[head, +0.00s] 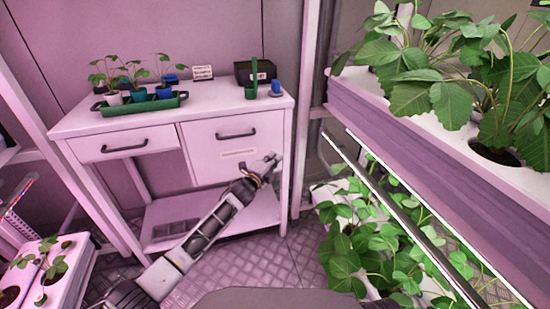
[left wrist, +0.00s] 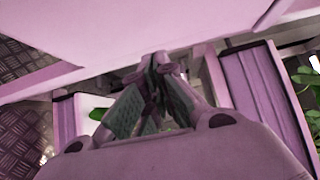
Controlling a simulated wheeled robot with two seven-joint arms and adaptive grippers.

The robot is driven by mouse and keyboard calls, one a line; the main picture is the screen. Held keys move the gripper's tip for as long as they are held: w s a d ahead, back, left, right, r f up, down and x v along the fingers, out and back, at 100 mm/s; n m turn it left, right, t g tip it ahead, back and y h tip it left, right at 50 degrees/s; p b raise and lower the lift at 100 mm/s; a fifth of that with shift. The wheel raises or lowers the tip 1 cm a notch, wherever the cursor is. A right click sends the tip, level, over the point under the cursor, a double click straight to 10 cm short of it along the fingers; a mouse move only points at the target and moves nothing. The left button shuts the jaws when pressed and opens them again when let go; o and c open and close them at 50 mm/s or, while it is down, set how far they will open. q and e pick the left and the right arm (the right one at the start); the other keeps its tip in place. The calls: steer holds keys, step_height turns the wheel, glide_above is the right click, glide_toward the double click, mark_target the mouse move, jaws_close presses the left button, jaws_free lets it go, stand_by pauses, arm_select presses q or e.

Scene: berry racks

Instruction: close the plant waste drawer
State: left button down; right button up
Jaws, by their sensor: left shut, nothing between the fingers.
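The white bench has a deep right-hand drawer (head: 215,158) with a dark handle (head: 236,134) and a small label strip that I cannot read. I take this as the plant waste drawer. Its front looks about flush with the bench, but a small gap cannot be ruled out. My left gripper (head: 273,159) is shut and empty, by the lower right part of this drawer front; I cannot tell whether it touches. In the left wrist view its fingers (left wrist: 155,68) come together below a pale panel (left wrist: 110,25). My right gripper is not in view.
A shallower drawer (head: 90,149) sits at the bench's left. On top are a green tray (head: 125,108) of seedlings, a black box (head: 255,72) and a blue item (head: 276,88). Plant racks (head: 420,150) stand close on the right. A lower shelf (head: 262,210) lies beneath.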

arm_select(q)
steer(key=p+v, duration=0.2)
steer(key=v, duration=0.7)
steer(key=shift+p, duration=0.4)
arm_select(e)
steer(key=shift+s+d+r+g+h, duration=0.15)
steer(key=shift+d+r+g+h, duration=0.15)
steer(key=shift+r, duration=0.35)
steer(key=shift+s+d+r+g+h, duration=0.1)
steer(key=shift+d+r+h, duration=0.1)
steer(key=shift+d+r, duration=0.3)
arm_select(q)
steer(key=shift+s+a+f, duration=0.1)
steer(key=shift+s, duration=0.05)
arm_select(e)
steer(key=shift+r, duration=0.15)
